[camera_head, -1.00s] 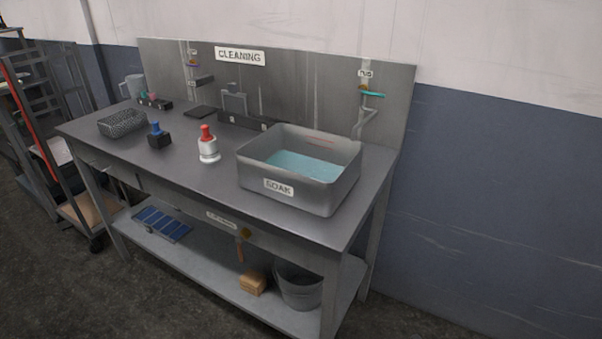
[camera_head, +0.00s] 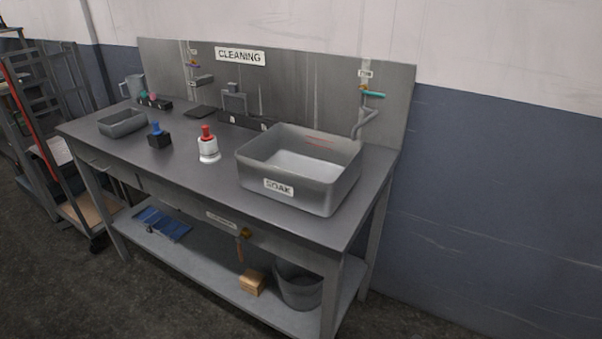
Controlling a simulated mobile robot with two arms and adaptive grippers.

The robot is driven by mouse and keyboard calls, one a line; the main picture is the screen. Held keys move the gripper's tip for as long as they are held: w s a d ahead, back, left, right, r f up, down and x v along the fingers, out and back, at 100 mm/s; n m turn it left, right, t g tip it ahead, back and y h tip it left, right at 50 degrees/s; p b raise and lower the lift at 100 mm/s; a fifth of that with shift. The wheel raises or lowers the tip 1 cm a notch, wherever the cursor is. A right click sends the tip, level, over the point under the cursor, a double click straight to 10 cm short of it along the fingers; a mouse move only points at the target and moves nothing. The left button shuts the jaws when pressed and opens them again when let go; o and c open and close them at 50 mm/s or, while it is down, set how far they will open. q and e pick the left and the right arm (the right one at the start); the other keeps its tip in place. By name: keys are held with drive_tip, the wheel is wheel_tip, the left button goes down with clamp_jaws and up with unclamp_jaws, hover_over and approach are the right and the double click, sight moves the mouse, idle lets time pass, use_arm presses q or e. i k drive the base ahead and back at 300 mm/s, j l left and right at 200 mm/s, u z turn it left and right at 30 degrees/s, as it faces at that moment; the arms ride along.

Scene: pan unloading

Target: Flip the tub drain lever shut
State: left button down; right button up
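The grey tub (camera_head: 345,172) labelled SOAK stands at the right end of the bench. Its pale inner floor shows and I see no blue water in it. Below the bench's front edge, under a small white label, a yellow-brown fitting (camera_head: 246,232) has an orange-red handle (camera_head: 240,249) hanging down from it. This looks like the drain lever, but the label is too small to read. Neither of my grippers is in view.
The bench top (camera_head: 195,182) holds a red-topped white bottle (camera_head: 208,149), a blue-topped dark block (camera_head: 159,138) and a grey bin (camera_head: 123,123). A teal-handled tap (camera_head: 372,94) is behind the tub. A bucket (camera_head: 298,288) and tan block (camera_head: 252,283) sit on the lower shelf.

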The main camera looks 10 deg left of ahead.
sight(240, 251)
drive_tip(key=i+j+u, duration=0.15)
drive_tip(key=i+u, duration=0.75)
drive_tip(key=k+j, duration=0.05)
drive_tip(key=k, duration=0.05)
